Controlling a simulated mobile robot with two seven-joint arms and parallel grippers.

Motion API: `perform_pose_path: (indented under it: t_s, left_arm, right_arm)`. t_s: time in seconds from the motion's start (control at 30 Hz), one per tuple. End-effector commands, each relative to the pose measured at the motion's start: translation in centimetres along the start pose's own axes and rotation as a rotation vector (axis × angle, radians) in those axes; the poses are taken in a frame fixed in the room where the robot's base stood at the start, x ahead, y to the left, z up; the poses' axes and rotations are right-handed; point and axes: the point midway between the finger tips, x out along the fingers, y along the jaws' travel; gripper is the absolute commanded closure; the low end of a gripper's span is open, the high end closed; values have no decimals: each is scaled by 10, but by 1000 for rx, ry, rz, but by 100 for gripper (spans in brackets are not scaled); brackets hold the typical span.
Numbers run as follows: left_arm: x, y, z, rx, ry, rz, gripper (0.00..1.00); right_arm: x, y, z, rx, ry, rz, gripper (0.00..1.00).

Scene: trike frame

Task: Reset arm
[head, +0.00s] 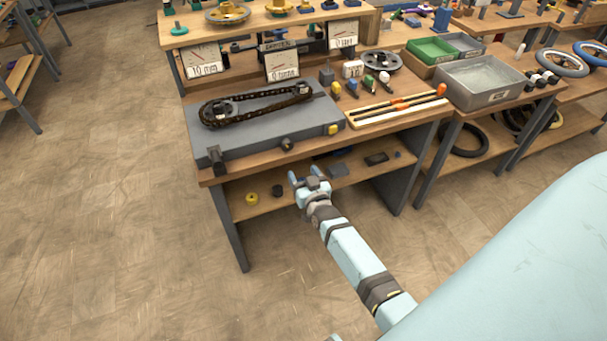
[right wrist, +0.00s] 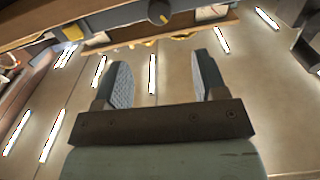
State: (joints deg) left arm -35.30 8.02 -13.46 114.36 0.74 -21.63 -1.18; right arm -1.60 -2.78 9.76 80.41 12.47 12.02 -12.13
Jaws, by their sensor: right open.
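My right gripper (head: 308,182) is open and empty in the head view, in front of the workbench and below its top edge. It is near the front of the lower shelf and appears to touch nothing. In the right wrist view its two fingers (right wrist: 160,82) stand apart with nothing between them. My right arm reaches it from the lower right of the head view. My left gripper is not in view.
The workbench (head: 270,168) carries a grey fixture plate (head: 262,133) with a black chain loop (head: 255,105). An orange-handled tool tray (head: 397,107) and a grey bin (head: 482,80) stand to the right. The floor (head: 120,200) at left is clear.

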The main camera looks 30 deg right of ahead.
Motion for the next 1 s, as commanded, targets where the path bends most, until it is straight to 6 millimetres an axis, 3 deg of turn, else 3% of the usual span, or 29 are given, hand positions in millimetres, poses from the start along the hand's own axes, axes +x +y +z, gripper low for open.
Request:
perform_pose_path:
  t_s: [0.5, 0.63, 0.77, 1.0]
  left_arm:
    - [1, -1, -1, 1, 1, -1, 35]
    - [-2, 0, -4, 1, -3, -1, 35]
    - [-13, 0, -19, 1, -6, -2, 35]
    - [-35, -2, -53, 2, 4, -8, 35]
  right_arm:
    - [0, 0, 0, 0, 0, 0, 35]
    - [-14, -4, -2, -17, -29, -29, 35]
    - [-65, -23, -9, -66, -132, -130, 35]
    - [-211, -80, -30, -149, -416, -360, 35]
